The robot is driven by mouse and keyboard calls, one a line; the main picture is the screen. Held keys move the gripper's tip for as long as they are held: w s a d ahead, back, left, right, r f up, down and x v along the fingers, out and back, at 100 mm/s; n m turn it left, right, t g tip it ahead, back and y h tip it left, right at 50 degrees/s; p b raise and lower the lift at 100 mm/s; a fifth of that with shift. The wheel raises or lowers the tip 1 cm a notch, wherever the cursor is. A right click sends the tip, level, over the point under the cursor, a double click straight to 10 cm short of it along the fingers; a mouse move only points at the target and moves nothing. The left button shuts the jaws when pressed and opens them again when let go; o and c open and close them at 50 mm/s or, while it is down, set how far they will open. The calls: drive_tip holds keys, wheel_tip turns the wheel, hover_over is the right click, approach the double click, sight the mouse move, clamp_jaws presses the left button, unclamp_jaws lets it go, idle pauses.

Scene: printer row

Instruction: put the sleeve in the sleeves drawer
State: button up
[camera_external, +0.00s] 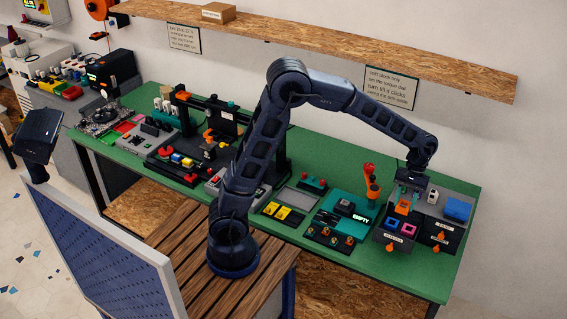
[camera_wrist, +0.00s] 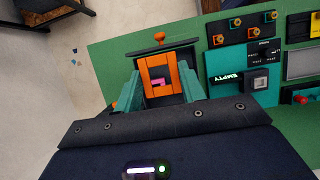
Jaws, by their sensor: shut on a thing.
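My gripper (camera_external: 405,195) is shut on an orange square sleeve (camera_external: 403,207) at the right end of the green bench. In the wrist view the sleeve (camera_wrist: 173,72) sits between my fingertips (camera_wrist: 160,88), with a pink piece (camera_wrist: 158,83) showing through its opening. Below the sleeve is a dark drawer unit. The labels are too small to read. I cannot tell whether the held sleeve touches the drawer.
A blue block (camera_external: 458,209) and a small white-grey piece (camera_external: 433,196) sit on top of the unit. An orange upright tool (camera_external: 371,182) stands just left of it. A teal station marked EMPTY (camera_external: 352,218) lies further left. A wooden shelf (camera_external: 330,48) runs along the wall.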

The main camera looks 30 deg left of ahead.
wheel_tip(320, 180, down, 15)
drive_tip(key=shift+r, duration=0.1)
idle(0.5)
drive_tip(key=o, duration=0.9)
drive_tip(key=shift+o, duration=0.2)
drive_tip(key=v, duration=1.2)
